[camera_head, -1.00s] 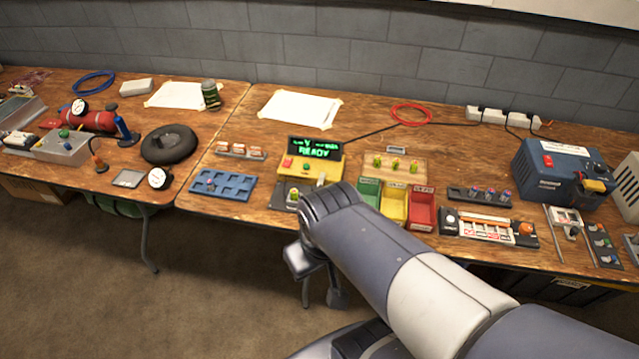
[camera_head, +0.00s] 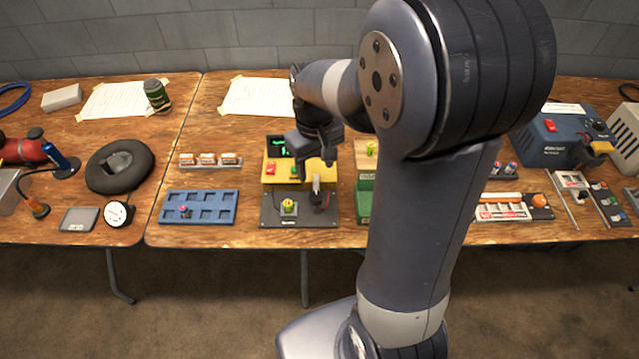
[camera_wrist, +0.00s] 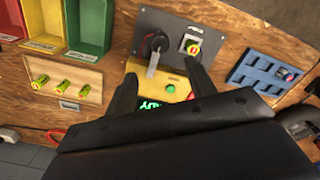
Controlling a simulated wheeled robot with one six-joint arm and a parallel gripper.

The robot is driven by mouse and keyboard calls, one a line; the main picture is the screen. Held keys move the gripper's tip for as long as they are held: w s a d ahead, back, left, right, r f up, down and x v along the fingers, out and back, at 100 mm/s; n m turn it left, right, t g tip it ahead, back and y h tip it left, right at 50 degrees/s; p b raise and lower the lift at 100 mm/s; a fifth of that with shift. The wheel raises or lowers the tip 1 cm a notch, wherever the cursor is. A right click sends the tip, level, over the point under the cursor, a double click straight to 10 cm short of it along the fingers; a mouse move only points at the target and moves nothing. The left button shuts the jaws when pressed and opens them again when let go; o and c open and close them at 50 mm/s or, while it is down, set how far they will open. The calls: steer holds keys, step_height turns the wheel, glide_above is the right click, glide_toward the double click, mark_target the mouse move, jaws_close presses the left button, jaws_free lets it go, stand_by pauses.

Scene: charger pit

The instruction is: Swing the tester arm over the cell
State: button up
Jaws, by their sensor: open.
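The tester is a yellow box (camera_head: 283,170) with a green display, joined to a dark plate (camera_head: 265,211). On the plate a yellow-green cell (camera_head: 289,205) sits in a light holder; it also shows in the wrist view (camera_wrist: 192,46). Beside it, the tester arm (camera_head: 317,184) is a grey lever on a black pivot, turned away from the cell; in the wrist view the lever (camera_wrist: 152,63) points toward the yellow box. My gripper (camera_head: 324,160) is open above the tester. In the wrist view its fingers (camera_wrist: 160,82) appear either side of the lever's end, with no visible contact.
A blue tray (camera_head: 171,207) lies left of the tester. Green, yellow and red bins (camera_wrist: 48,24) and a wooden block with three cells (camera_wrist: 64,87) stand on the tester's other side. My arm hides part of the table in the head view.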

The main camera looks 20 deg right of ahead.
mark_target(316, 196)
step_height(316, 196, down, 10)
steer(key=shift+s+f, duration=0.1)
steer(key=shift+c, duration=0.2)
jaws_close()
stand_by(0.6)
